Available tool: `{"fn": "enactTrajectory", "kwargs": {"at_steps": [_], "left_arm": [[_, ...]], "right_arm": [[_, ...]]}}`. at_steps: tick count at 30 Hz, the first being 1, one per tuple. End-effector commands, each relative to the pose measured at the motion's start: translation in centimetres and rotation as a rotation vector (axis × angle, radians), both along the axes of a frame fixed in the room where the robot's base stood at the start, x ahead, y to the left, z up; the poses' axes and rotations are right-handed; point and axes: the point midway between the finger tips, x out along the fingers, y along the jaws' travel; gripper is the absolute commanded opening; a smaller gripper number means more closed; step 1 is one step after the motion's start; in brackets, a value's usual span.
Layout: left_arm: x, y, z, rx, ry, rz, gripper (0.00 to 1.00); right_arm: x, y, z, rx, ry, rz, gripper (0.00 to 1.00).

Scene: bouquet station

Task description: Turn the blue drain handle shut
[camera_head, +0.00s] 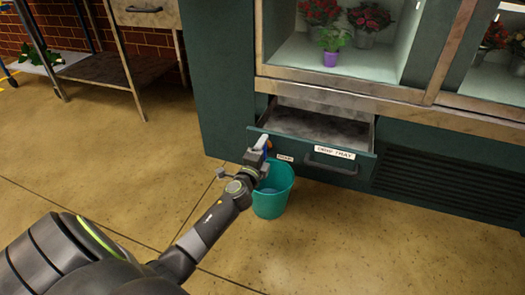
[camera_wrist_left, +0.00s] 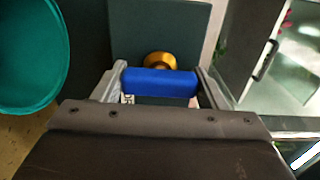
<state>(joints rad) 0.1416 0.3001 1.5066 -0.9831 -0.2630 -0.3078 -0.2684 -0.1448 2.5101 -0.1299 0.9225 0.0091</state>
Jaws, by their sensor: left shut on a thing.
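The blue drain handle (camera_wrist_left: 160,83) shows in the left wrist view as a blue bar in front of a round brass fitting (camera_wrist_left: 160,61). My left gripper (camera_wrist_left: 161,72) is shut on it, with one finger at each end of the bar. In the head view my left gripper (camera_head: 262,146) is at the left end of the drip tray drawer's front, and only a little blue shows by its fingers. The valve is mostly hidden there. From these views I cannot tell how far the handle is turned. My right gripper is not in view.
The labelled drip tray drawer (camera_head: 335,164) stands pulled out under the flower cabinet. A teal bucket (camera_head: 275,196) stands on the floor below my left gripper, and it also shows in the left wrist view (camera_wrist_left: 30,55).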

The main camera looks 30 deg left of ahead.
Motion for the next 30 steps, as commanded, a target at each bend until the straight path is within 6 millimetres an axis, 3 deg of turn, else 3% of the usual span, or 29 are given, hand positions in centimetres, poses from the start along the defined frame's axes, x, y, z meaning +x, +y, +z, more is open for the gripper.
{"fn": "enactTrajectory", "kwargs": {"at_steps": [8,9,13,23,30], "left_arm": [[0.0,0.0,-0.1,0.009,0.002,-0.001,0.43],[0.0,0.0,-0.1,0.009,0.002,-0.001,0.71],[0.0,0.0,-0.1,0.007,0.002,-0.001,0.87],[-0.2,0.0,0.0,0.005,0.001,0.0,0.87],[-3.3,-0.7,0.1,0.003,0.003,0.0,0.87]], "right_arm": [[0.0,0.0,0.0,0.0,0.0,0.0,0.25],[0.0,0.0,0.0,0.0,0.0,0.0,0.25],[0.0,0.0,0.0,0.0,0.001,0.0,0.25],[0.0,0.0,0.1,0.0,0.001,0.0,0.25],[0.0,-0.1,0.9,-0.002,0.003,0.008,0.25]]}}
